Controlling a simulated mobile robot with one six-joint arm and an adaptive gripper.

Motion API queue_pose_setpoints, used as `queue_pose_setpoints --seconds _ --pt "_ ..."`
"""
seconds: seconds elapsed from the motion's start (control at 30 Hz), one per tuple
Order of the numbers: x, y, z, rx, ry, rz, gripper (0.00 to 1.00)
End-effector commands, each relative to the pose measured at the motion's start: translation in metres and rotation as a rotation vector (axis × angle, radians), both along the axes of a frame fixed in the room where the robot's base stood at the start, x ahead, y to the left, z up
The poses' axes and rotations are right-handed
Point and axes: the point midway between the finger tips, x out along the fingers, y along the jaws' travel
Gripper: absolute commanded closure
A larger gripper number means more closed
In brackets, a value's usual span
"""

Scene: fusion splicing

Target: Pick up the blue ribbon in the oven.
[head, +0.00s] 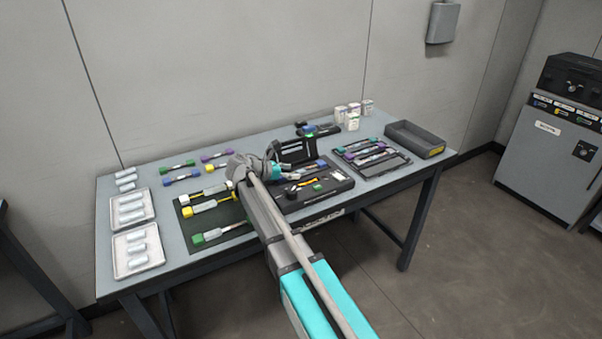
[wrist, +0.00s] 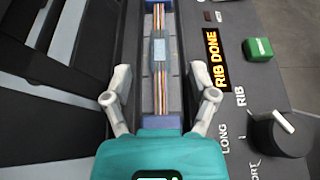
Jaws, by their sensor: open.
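The blue ribbon (wrist: 161,88) lies lengthwise in the oven's channel in the wrist view. It shows striped coloured fibres, a pale clear middle and blue ends at top and bottom. My gripper's teal body hides part of the lower blue end. My gripper (wrist: 166,86) is open, with one grey finger on each side of the ribbon and nothing between them gripped. The oven is part of the black machine (head: 322,192) on the table, and its display (wrist: 216,61) reads "RIB DONE". In the head view my arm partly covers that machine.
A green button (wrist: 258,49) and a black knob (wrist: 279,133) stand right of the channel. A grey bin (head: 408,140) and white pots (head: 353,122) stand at the right.

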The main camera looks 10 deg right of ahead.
Motion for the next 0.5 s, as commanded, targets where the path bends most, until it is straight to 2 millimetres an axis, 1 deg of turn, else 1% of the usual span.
queue_pose_setpoints --seconds 0.43,0.5 --pt "-0.0001 0.0005 0.0003 0.000 0.000 0.000 0.26" --pt "-0.0001 0.0005 0.0003 0.000 0.000 0.000 0.39"
